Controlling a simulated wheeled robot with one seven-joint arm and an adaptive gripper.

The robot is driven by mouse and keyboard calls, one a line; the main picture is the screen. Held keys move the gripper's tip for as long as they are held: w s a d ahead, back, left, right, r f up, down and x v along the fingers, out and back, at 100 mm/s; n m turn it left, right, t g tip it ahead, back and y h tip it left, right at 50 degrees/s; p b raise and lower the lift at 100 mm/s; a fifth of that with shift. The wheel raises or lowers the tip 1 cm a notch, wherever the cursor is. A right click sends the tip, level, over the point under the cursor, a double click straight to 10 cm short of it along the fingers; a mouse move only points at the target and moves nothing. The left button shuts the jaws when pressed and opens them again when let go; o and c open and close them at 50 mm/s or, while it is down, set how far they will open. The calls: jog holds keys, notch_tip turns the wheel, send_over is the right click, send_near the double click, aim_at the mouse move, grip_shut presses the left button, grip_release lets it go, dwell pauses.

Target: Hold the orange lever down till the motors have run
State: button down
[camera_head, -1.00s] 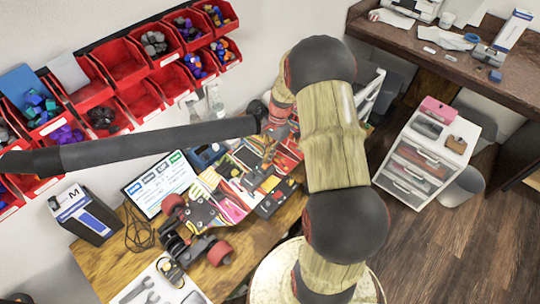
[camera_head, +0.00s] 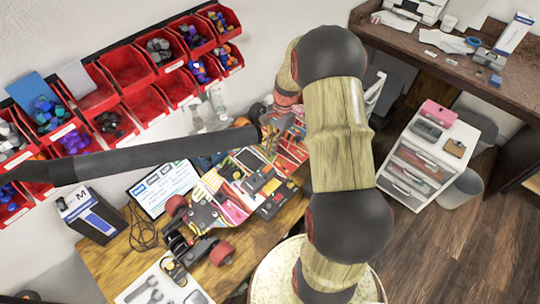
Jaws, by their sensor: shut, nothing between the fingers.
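A vehicle-like machine with reddish wheels and a colourful board (camera_head: 232,203) sits on the wooden workbench (camera_head: 110,272). Black, red and yellow parts crowd its far end, partly behind a long dark bar (camera_head: 130,157). I cannot pick out the orange lever among them. My arm rises from the bottom and bends over toward that far end. Its wrist comes down there, behind the upper joint and beside the bar's end. My gripper itself cannot be made out, and any contact with the lever is hidden.
A lit screen (camera_head: 162,190) stands behind the machine, with a boxed item (camera_head: 92,216) to its left. Red wall bins (camera_head: 128,68) line the back. A tool sheet (camera_head: 155,288) lies in front. A white drawer unit (camera_head: 425,165) stands on the floor at right.

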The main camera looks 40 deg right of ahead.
jog(key=v, duration=0.7)
dwell(0.4)
dwell(0.9)
